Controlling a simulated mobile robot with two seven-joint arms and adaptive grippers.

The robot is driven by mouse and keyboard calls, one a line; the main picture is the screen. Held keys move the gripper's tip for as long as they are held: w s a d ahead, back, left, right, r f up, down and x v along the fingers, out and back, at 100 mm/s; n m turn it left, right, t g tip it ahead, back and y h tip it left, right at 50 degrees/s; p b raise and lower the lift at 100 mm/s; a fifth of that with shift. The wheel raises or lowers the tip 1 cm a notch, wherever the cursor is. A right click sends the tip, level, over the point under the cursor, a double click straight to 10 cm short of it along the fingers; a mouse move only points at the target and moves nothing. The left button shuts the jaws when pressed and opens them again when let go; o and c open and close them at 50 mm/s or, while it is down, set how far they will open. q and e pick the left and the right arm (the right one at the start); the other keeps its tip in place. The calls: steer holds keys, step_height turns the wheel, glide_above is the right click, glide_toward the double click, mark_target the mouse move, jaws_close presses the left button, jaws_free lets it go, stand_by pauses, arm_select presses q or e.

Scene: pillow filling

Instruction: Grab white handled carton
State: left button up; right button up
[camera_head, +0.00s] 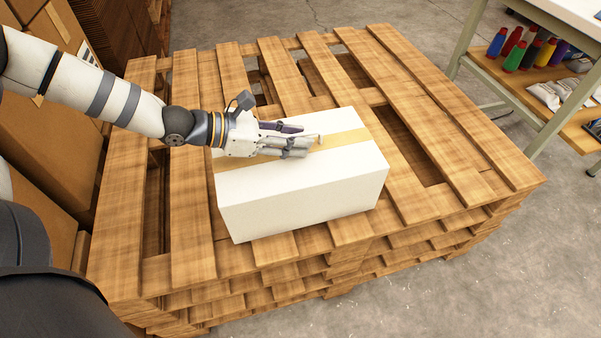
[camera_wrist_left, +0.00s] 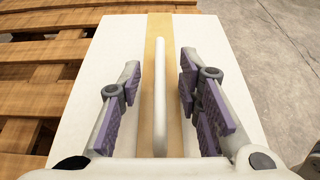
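The white carton (camera_head: 303,190) lies on the top of the wooden pallet stack, with a tan tape strip along its top. It also fills the middle of the left wrist view (camera_wrist_left: 221,70). A thin white handle (camera_wrist_left: 160,85) stands up along the tape there. My left gripper (camera_head: 300,145) is over the carton's top, coming from the left. In the left wrist view my left gripper (camera_wrist_left: 160,90) is open, its purple-padded fingers on both sides of the handle with gaps to it. The handle is mostly hidden by the fingers in the head view. My right gripper is not in view.
The pallet stack (camera_head: 186,215) has open gaps between its slats. Brown boxes (camera_head: 45,125) stand at the left. A shelf table (camera_head: 555,75) with several coloured bottles and bags is at the upper right. The pallet's right part is clear.

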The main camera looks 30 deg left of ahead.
arm_select(q)
steer(key=shift+w+d+r, duration=0.1)
steer(key=shift+w+r, duration=0.05)
jaws_close()
